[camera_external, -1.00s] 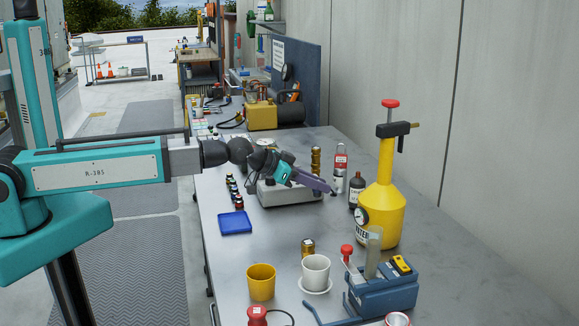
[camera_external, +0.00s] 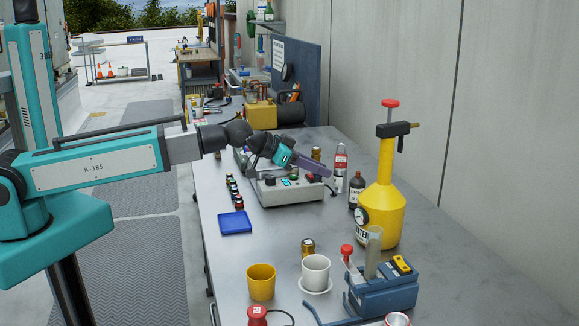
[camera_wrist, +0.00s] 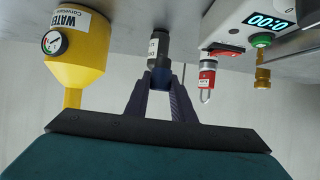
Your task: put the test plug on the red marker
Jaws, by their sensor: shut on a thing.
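My gripper (camera_external: 328,174) is above the right end of the grey tester box (camera_external: 285,195), pointing right and slightly down. In the wrist view, my gripper (camera_wrist: 160,84) has its dark fingers closed on a small dark blue piece (camera_wrist: 160,77), probably the test plug. Its shape is mostly hidden by the fingers, and the dark bottle lies behind it in line of sight. The tester box also shows in the wrist view (camera_wrist: 235,18), with a 0:00 display, a green button and a red part (camera_wrist: 224,51). I cannot tell which thing is the red marker.
A dark bottle (camera_external: 357,192), a red padlock (camera_external: 341,160) and a yellow pressure sprayer (camera_external: 382,205) stand right of the gripper. A blue tray (camera_external: 235,222) and several small dark pieces lie left. Cups and a blue clamp device (camera_external: 385,292) are in front.

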